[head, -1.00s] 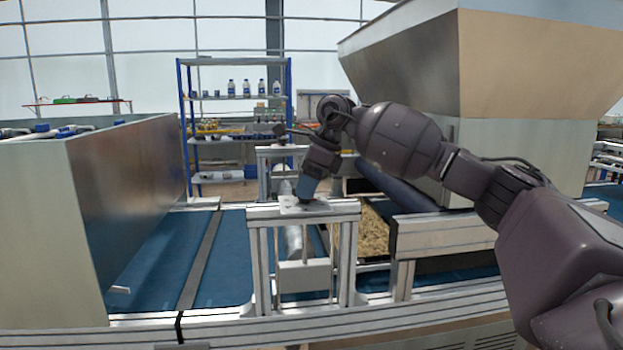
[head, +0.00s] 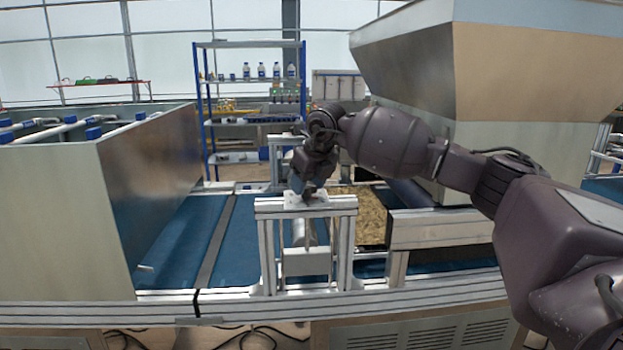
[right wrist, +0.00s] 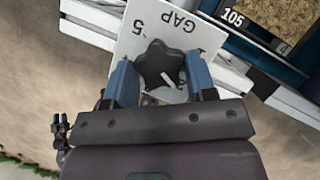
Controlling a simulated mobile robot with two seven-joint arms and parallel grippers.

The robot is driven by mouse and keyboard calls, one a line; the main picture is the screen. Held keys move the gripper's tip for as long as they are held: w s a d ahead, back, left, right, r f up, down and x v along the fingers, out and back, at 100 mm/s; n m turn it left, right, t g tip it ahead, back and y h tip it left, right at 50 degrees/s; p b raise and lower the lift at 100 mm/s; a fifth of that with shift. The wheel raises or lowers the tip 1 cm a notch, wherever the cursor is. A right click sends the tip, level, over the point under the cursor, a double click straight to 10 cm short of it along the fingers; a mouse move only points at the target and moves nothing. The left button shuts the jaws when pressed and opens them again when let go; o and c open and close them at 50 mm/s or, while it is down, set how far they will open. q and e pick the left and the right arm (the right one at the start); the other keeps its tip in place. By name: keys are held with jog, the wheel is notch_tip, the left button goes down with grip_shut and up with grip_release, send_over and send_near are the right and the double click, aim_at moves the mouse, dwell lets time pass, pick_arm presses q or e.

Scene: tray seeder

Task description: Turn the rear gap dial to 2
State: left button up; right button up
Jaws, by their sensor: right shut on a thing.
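The gap dial (right wrist: 158,66) is a black, star-shaped knob with a white pointer mark, seen in the right wrist view. In the head view my right gripper (head: 307,195) is over the top plate of the near aluminium frame (head: 305,205); the dial is hidden there.
A second frame (head: 284,142) stands farther back across the blue belt (head: 238,240). A metal bin (head: 155,160) is at left, and a large hopper (head: 540,75) is at right beyond my right arm.

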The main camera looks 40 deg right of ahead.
jog(key=shift+m, duration=0.3)
jog(key=o, duration=0.9)
jog(key=shift+o, duration=0.2)
jog(key=p+v, duration=0.1)
jog(key=v, duration=1)
jog(key=shift+a, duration=0.2)
jog(key=shift+w, duration=0.1)
